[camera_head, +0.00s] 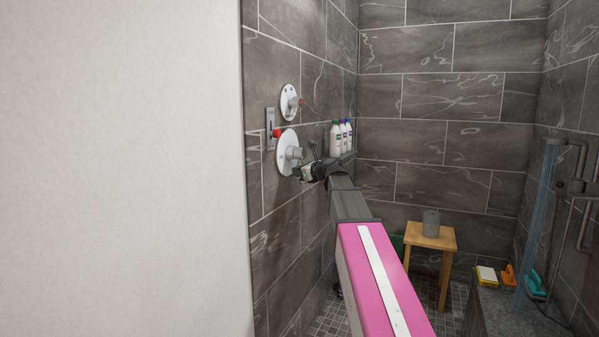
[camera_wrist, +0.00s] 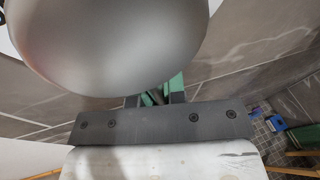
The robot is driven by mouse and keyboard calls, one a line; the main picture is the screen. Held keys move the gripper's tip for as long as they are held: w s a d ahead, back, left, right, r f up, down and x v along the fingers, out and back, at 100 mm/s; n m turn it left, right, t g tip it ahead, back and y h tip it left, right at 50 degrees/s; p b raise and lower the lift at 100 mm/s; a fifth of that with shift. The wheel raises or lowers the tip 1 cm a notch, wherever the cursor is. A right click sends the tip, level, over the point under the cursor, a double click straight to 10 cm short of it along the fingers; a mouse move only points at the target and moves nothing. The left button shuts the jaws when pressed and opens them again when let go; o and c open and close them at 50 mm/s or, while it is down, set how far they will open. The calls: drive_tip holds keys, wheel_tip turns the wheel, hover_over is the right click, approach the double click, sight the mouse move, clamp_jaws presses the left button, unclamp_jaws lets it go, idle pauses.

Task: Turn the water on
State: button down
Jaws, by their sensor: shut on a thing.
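Two valves are on the grey tiled wall in the head view. My gripper (camera_head: 303,172) is at the lower valve's knob, shut on part of that valve. The wrist view shows a big smooth grey knob (camera_wrist: 115,45) close up, with my green-padded gripper fingers (camera_wrist: 154,93) partly hidden behind it. The shower head (camera_head: 554,142) is at the right, with blue streaks of water (camera_head: 537,215) falling below it.
Several bottles (camera_head: 341,137) stand on a wall shelf just right of the gripper. A wooden stool (camera_head: 431,237) with a grey canister (camera_head: 431,223) stands farther back. Brushes and a sponge (camera_head: 487,275) lie on a ledge at the right. A white wall (camera_head: 120,170) fills the left.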

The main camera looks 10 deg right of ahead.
idle(0.3)
drive_tip(key=c, duration=1.2)
unclamp_jaws()
drive_tip(key=v, duration=1.1)
drive_tip(key=s+a+f+n+g+h, duration=0.1)
drive_tip(key=s+a+f+n+g, duration=0.2)
drive_tip(key=f, duration=0.7)
drive_tip(key=s+f+n+g+h, duration=0.25)
drive_tip(key=f+n, duration=0.35)
drive_tip(key=f, duration=0.4)
drive_tip(key=s+a+f+n+g+h, duration=0.1)
drive_tip(key=s+a+f+n, duration=0.2)
drive_tip(key=f, duration=0.8)
drive_tip(key=s+f+n+g+h, duration=0.1)
drive_tip(key=s+f+n+g, duration=0.1)
drive_tip(key=s+f+n, duration=0.2)
drive_tip(key=s+d+f+n+g+h, duration=0.1)
drive_tip(key=s+f+n+g+h, duration=0.1)
drive_tip(key=s+f+n, duration=0.3)
drive_tip(key=s+d+f+n+g+h, duration=0.1)
drive_tip(key=s+f+n, duration=0.4)
drive_tip(key=f, duration=0.5)
drive_tip(key=shift+s+f+g+h, duration=0.15)
drive_tip(key=shift+s+g+h, duration=0.45)
drive_tip(key=shift+s, duration=0.6)
